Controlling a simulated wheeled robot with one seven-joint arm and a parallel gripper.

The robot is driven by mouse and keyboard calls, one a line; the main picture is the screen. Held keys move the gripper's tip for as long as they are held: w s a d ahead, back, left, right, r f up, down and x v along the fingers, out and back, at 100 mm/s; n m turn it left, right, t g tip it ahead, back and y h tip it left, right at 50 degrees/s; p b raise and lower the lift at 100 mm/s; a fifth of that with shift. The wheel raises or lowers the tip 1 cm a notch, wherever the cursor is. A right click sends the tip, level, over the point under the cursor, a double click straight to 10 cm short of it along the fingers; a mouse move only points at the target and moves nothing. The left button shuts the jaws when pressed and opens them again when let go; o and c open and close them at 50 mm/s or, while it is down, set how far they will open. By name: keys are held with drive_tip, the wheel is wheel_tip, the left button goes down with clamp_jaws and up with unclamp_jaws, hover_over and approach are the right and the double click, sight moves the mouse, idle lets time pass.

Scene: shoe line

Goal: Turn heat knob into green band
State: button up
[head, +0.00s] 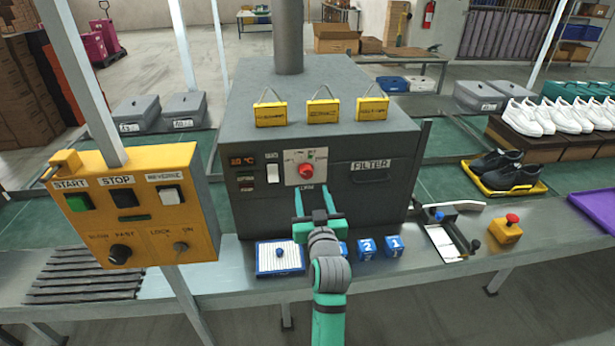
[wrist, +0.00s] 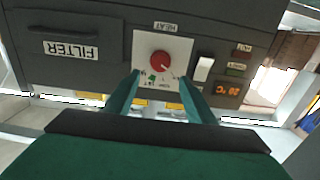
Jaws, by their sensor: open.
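The red heat knob (head: 306,171) sits on a pale dial plate on the front of the dark grey oven (head: 258,218). In the wrist view, which is upside down, the knob (wrist: 160,62) is near the centre. A small green mark (wrist: 152,78) shows on the dial just below the knob there. The knob's exact pointer direction is too small to tell. My gripper (head: 318,192) is open and empty, in front of and slightly below the knob. In the wrist view its two fingers (wrist: 158,82) stand apart, pointing at the dial, with the knob between and beyond the tips.
Beside the dial are a pale switch (head: 272,168) and a red-lit temperature display (head: 242,161). A FILTER drawer (head: 370,172) is to the right. A yellow control box (head: 135,215) stands at left. Blue numbered blocks (head: 367,249) and a blue tray (head: 262,265) sit on the bench below.

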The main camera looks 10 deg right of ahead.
sight(307, 174)
drive_tip(key=w, duration=0.9)
drive_tip(key=shift+w, duration=0.2)
drive_tip(key=c, duration=1)
